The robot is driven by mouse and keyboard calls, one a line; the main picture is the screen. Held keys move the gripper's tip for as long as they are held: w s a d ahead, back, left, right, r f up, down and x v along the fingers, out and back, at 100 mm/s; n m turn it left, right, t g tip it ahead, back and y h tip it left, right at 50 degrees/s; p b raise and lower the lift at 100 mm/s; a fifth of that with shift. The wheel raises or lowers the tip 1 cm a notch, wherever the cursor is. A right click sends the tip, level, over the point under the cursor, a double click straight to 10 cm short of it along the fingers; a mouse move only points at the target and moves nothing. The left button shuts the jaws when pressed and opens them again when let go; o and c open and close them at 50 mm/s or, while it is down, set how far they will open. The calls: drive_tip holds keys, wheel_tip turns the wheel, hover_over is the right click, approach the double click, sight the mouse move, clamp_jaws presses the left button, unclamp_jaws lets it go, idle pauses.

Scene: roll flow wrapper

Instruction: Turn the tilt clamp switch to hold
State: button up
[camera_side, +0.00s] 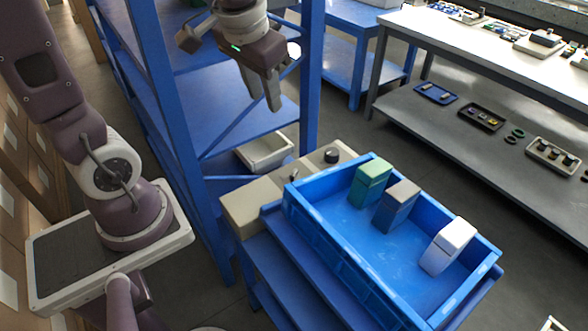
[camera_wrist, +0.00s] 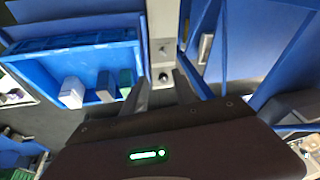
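A beige control panel (camera_side: 262,197) stands beside the blue crate in the side view. It carries a round black knob (camera_side: 331,156) and a small switch with a lever (camera_side: 294,175). Labels are too small to read, so I cannot tell which is the tilt clamp switch or its setting. In the wrist view the panel is a pale strip (camera_wrist: 163,22) with two small controls, a dark knob (camera_wrist: 165,76) and a smaller one (camera_wrist: 163,48). My gripper (camera_side: 262,103) hangs above and behind the panel, touching nothing. Its fingers (camera_wrist: 161,88) are apart and empty.
A blue crate (camera_side: 340,278) holds a green box (camera_side: 370,181), a grey-brown box (camera_side: 397,205) and a white box (camera_side: 447,245). A blue shelf frame (camera_side: 312,75) rises close to my gripper. A pale bin (camera_side: 265,152) sits low behind the panel. The space above the panel is clear.

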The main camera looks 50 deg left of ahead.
drive_tip(key=w+a+f+g, duration=0.1)
drive_tip(key=w+a+f, duration=0.2)
drive_tip(key=w+f, duration=0.2)
drive_tip(key=n+g+h, duration=0.2)
drive_tip(key=n, duration=0.2)
hover_over(294, 172)
wheel_tip(294, 172, down, 20)
drive_tip(key=shift+w+r, duration=0.1)
drive_tip(key=shift+r, duration=0.15)
wheel_tip(294, 172, down, 7)
drive_tip(key=shift+f, duration=0.15)
clamp_jaws()
